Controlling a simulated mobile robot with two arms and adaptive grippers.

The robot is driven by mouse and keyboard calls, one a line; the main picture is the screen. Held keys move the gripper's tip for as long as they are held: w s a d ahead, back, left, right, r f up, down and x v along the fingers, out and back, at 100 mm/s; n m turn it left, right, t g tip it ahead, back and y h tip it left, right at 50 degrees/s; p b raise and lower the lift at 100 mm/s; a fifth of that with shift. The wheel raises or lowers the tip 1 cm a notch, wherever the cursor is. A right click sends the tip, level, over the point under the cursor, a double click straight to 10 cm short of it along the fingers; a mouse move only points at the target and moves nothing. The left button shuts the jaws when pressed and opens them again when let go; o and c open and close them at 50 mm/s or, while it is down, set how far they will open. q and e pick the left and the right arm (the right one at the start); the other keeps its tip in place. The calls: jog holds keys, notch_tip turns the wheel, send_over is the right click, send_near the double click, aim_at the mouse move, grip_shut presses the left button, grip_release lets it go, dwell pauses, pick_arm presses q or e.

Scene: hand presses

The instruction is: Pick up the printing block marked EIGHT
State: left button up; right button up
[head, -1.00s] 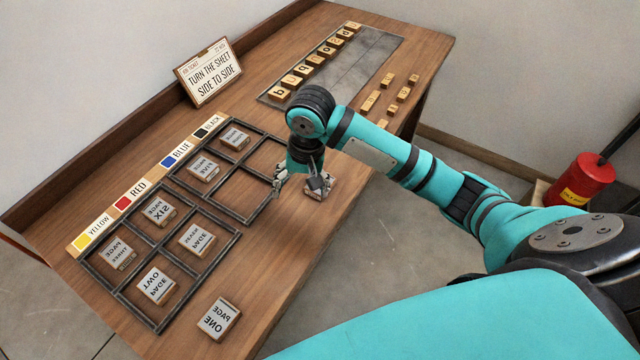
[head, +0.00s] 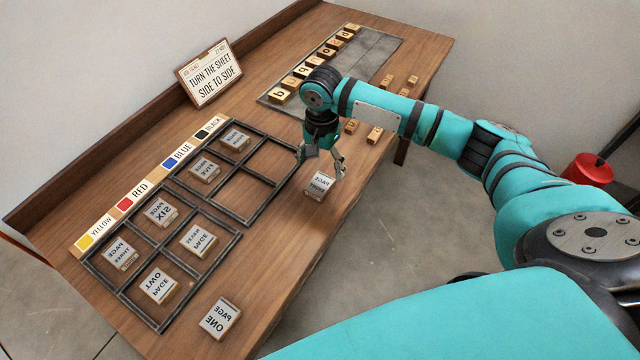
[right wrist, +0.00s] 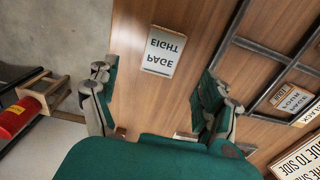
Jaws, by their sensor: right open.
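The printing block marked EIGHT (head: 320,185) lies face up on bare wood near the table's front edge, right of the metal frame. Its mirrored lettering reads PAGE EIGHT, and it also shows in the right wrist view (right wrist: 162,51), between and beyond the fingers. My right gripper (head: 323,166) is open and empty. It hangs just behind the block in the head view, apart from it. My left gripper is not in view.
A metal frame (head: 238,237) holds several other page blocks in its compartments. The PAGE ONE block (head: 220,318) lies loose near the front edge. Several letter blocks and a sign (head: 209,74) stand farther back. A red can (head: 588,170) stands right of the table.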

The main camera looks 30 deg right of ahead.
aim_at(320, 184)
jog(key=shift+a+f+p, duration=0.15)
jog(key=shift+f+p, duration=0.1)
jog(key=shift+f, duration=1.5)
jog(key=shift+a+f+p, duration=0.1)
jog(key=shift+f+p, duration=0.15)
jog(key=shift+f, duration=1.45)
jog(key=c, duration=1.2)
jog(key=shift+c, duration=0.6)
jog(key=shift+r, duration=0.15)
